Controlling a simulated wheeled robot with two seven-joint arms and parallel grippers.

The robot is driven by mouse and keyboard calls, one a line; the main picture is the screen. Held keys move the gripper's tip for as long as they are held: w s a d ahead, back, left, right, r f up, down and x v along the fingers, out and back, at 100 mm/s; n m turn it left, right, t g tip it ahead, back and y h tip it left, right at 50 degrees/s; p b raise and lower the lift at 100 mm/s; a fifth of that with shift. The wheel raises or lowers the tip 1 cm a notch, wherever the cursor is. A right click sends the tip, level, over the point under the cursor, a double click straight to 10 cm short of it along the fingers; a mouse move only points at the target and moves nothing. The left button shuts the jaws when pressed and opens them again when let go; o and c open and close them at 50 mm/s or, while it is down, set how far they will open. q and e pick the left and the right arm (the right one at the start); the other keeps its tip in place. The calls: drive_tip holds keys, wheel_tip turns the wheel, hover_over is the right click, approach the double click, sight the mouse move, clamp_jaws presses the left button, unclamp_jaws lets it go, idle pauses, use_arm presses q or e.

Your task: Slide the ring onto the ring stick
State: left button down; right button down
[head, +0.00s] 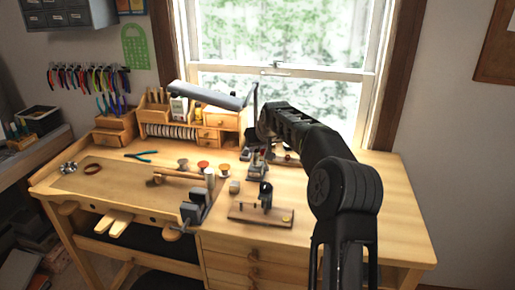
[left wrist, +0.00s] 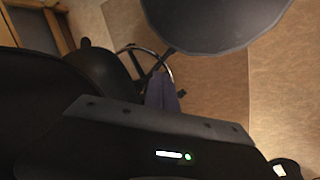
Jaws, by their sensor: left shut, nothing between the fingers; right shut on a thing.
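My right gripper (head: 262,154) is over the middle of the bench in the head view, partly hidden by my own forearm. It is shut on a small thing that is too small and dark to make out. I cannot pick out the task's ring for certain. My left gripper (left wrist: 163,88) is shut and empty in the left wrist view, and outside the head view.
The wooden bench (head: 355,200) stands under a window. A dark vise (head: 195,207) and a small board (head: 247,214) with a dark upright piece are near its front. A reddish-brown loop (head: 93,168) lies at the left. A desk lamp (head: 208,95) hangs behind. The bench's right side is clear.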

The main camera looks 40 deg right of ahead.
drive_tip(key=shift+r+p, duration=0.55)
drive_tip(key=shift+r, duration=0.55)
drive_tip(key=shift+r+p, duration=1.25)
drive_tip(key=shift+r, duration=0.3)
wheel_tip(320, 180, up, 3)
drive_tip(key=shift+r+p, duration=0.1)
drive_tip(key=shift+p, duration=1.15)
drive_tip(key=shift+a, duration=0.1)
